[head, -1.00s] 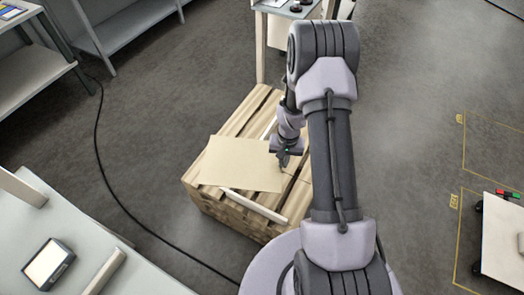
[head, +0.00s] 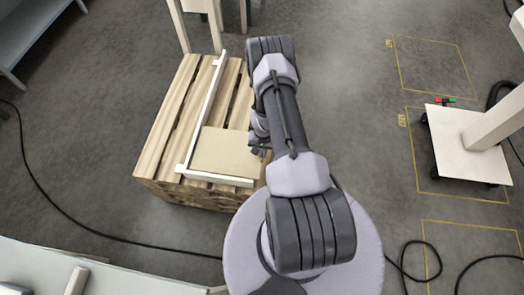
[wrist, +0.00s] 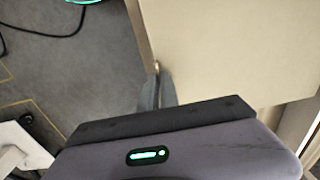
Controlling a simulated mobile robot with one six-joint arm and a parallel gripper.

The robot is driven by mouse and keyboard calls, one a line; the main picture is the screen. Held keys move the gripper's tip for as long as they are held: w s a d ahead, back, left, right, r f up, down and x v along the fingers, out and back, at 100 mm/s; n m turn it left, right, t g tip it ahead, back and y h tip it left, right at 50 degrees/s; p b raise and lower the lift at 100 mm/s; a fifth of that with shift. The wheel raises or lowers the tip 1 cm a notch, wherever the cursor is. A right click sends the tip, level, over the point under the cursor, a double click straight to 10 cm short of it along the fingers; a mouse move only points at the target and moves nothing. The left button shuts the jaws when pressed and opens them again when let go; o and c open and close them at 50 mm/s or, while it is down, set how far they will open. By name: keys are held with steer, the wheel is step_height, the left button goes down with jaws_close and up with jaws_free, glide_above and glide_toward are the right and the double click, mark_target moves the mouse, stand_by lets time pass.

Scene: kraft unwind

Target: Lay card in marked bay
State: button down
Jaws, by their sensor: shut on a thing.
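The brown card (head: 225,153) is over the pallet, just inside the corner made by two white strips, its edges nearly in line with them. I cannot tell whether it lies flat on the slats or hangs just above them. My gripper (head: 259,151) is at the card's right edge, partly hidden by my arm. In the wrist view my gripper (wrist: 157,88) is shut on the edge of the card (wrist: 225,45). Yellow-outlined floor bays show at the right, one bare (head: 432,65) and one with a white cart in it.
The wooden pallet (head: 168,130) carries a long white strip (head: 205,105) and a short front strip (head: 218,180). The white cart (head: 465,145) stands at right. A black cable (head: 60,218) crosses the floor at left. A pale bench (head: 120,280) is at lower left.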

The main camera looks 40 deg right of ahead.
steer(key=shift+f+b, duration=1.65)
steer(key=shift+f, duration=0.95)
steer(key=c, duration=1.5)
jaws_free()
